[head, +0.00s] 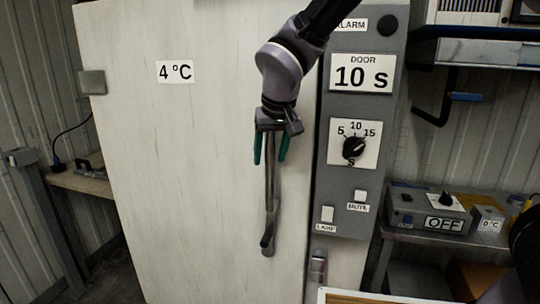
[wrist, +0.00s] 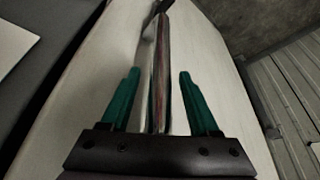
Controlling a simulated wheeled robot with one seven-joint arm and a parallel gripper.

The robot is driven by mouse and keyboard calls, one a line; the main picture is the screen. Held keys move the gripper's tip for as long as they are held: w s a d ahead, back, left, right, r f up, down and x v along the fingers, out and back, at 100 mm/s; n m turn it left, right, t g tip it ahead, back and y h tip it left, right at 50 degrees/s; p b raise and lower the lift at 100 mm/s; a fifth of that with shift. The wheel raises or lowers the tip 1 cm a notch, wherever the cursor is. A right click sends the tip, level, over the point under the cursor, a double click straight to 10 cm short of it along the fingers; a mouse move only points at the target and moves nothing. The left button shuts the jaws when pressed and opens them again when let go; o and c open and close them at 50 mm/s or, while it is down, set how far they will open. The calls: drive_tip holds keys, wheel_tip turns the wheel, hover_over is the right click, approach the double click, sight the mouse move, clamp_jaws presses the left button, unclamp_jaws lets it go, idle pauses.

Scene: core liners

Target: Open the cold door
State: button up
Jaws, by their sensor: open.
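The cold door (head: 190,150) is a large pale panel with a "4 °C" label, and it looks shut. Its long metal handle (head: 269,210) runs upright near the door's right edge. My gripper (head: 271,150) is at the handle's upper part, with its green fingers pointing down, one on each side of the bar. In the wrist view the handle (wrist: 162,70) passes between the two open fingers (wrist: 158,88), with a gap visible on either side. The handle's upper end is hidden by my gripper.
A grey control panel (head: 354,210) right of the door carries a "DOOR 10 s" sign (head: 362,75), a dial (head: 354,147) and switches. A shelf with an "OFF" box (head: 430,212) stands at right. A wooden bench (head: 85,183) is at left. A hinge (head: 92,82) sits on the door's left edge.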

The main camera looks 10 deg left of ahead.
drive_tip(key=shift+f, duration=0.2)
clamp_jaws()
idle(1.4)
